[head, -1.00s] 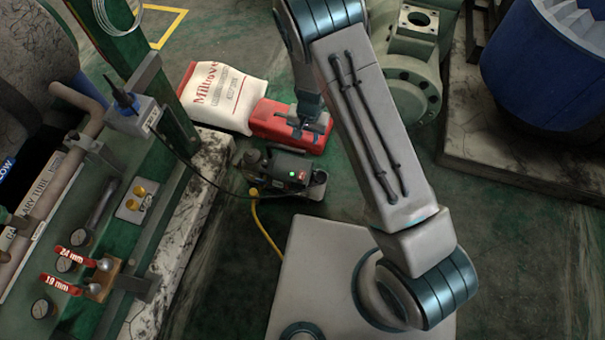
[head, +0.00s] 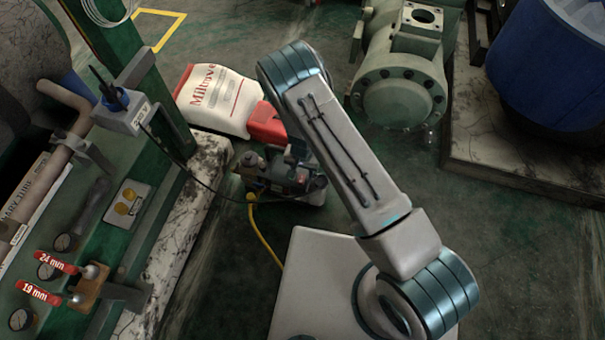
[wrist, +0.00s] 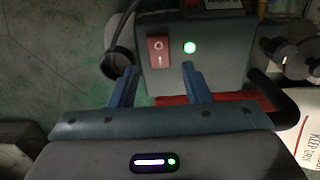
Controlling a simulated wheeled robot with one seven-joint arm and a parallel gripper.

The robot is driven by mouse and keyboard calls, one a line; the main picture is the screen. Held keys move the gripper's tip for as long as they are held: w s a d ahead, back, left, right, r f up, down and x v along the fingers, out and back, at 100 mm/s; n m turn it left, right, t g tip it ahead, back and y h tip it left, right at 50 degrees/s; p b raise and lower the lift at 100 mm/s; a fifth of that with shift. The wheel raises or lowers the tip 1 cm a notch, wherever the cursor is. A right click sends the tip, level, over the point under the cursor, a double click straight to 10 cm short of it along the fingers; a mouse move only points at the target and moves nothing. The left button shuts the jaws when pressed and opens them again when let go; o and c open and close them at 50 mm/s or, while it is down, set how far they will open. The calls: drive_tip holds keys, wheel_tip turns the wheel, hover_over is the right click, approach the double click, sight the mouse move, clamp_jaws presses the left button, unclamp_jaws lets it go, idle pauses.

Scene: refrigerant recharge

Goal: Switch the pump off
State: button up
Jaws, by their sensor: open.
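The pump (head: 285,172) is a small dark machine on the floor, with a black cable and a yellow hose at its left. In the wrist view its grey panel (wrist: 215,62) carries a red rocker switch (wrist: 158,52) marked with a circle and a line, and a green light (wrist: 190,47) that is lit. My gripper (wrist: 158,72) is open and empty. Its two blue fingers point at the panel, with the switch between and just beyond the tips. I cannot tell whether a finger touches the panel. In the head view my arm hides the gripper and part of the pump.
A green frame with gauges and a socket box (head: 122,112) stands left. A green flanged machine (head: 400,85) and a blue drum (head: 550,65) are right. Open floor lies between.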

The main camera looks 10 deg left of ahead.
drive_tip(key=shift+f, duration=0.95)
clamp_jaws()
drive_tip(key=shift+s+t+b, duration=0.35)
drive_tip(key=shift+t+b, duration=0.7)
drive_tip(key=shift+t, duration=0.15)
drive_tip(key=shift+s+r+t, duration=0.1)
drive_tip(key=shift+t, duration=0.4)
